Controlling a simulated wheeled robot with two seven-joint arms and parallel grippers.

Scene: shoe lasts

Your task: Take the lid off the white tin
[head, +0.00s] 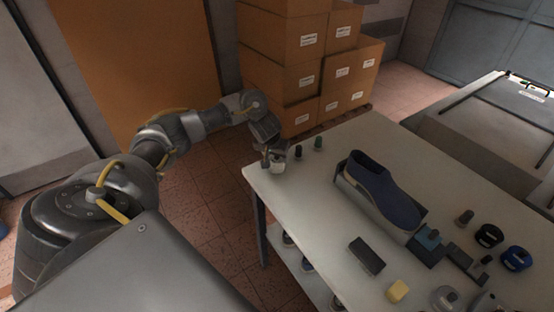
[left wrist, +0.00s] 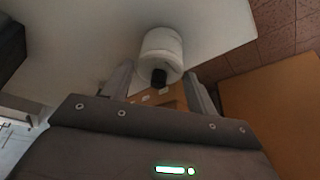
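The white tin (head: 279,167) stands at the near left corner of the white table in the head view. In the left wrist view the tin (left wrist: 161,47) is a pale round cylinder with a small dark knob (left wrist: 159,77) on the end facing me. My left gripper (head: 273,152) is just above the tin. In the left wrist view its two fingers (left wrist: 161,88) stand apart, with the knob between them and no clear contact. The seam between lid and tin is not clear. My right gripper is not in view.
Two small dark bottles (head: 299,152) (head: 318,143) stand right of the tin. A navy shoe (head: 385,188), dark block (head: 367,255), yellow block (head: 398,291) and dark rolls (head: 489,235) lie farther along the table (head: 310,215). Stacked cartons (head: 300,75) stand behind.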

